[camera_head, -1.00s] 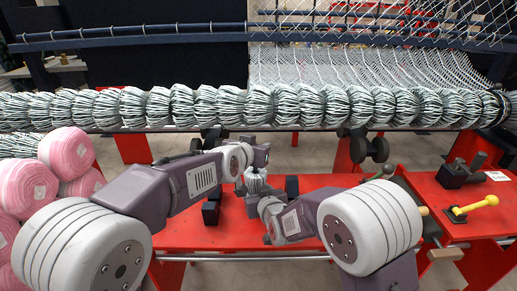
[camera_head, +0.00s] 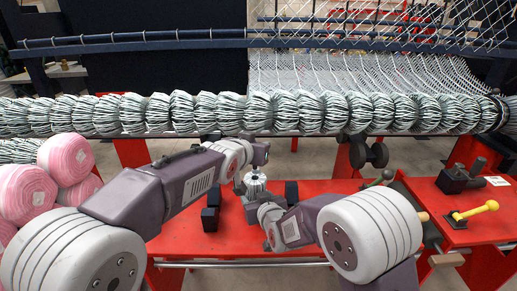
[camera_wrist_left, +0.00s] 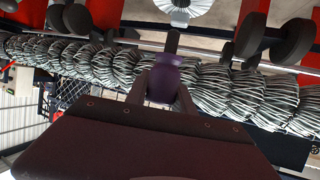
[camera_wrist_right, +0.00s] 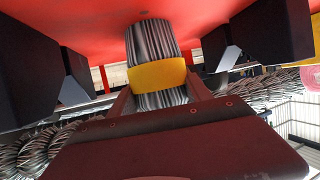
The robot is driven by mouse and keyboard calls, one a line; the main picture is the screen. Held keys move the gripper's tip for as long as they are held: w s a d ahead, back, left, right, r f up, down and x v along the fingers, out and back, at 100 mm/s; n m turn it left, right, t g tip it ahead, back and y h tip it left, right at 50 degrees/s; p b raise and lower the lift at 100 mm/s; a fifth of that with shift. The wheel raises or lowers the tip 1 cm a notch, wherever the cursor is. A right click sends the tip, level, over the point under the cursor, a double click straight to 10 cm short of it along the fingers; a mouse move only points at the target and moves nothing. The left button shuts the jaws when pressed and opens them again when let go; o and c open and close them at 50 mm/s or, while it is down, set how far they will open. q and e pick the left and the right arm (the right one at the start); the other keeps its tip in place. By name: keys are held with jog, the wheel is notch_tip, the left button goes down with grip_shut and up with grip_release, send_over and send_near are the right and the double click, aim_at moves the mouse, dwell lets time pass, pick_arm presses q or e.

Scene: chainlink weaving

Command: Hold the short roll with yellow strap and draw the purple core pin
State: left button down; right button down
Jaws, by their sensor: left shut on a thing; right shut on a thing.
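The short grey-and-white roll (camera_head: 256,185) stands upright over the red table. In the right wrist view its striped body (camera_wrist_right: 152,42) wears a yellow strap (camera_wrist_right: 158,75). My right gripper (camera_wrist_right: 160,94) is shut on the roll at the strap. My left gripper (camera_head: 259,160) is above the roll, shut on the purple core pin (camera_wrist_left: 163,80). The pin's dark shaft points toward the roll's pale round end (camera_wrist_left: 186,8) in the left wrist view.
Black blocks (camera_head: 210,214) stand on the red table (camera_head: 330,186) beside the roll. A long wire roll (camera_head: 330,110) spans behind. Pink rolls (camera_head: 66,155) are stacked at left. A yellow-handled lever (camera_head: 477,211) is on the right.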

pick_arm(q)
jog(key=shift+r, duration=0.1)
jog(key=shift+r, duration=0.95)
pick_arm(e)
jog(key=shift+c, duration=2)
grip_release()
notch_tip(320, 180, up, 14)
jog(key=p, duration=1.1)
jog(key=shift+p, duration=0.35)
pick_arm(q)
notch_tip(320, 180, up, 12)
jog(key=shift+f, duration=0.25)
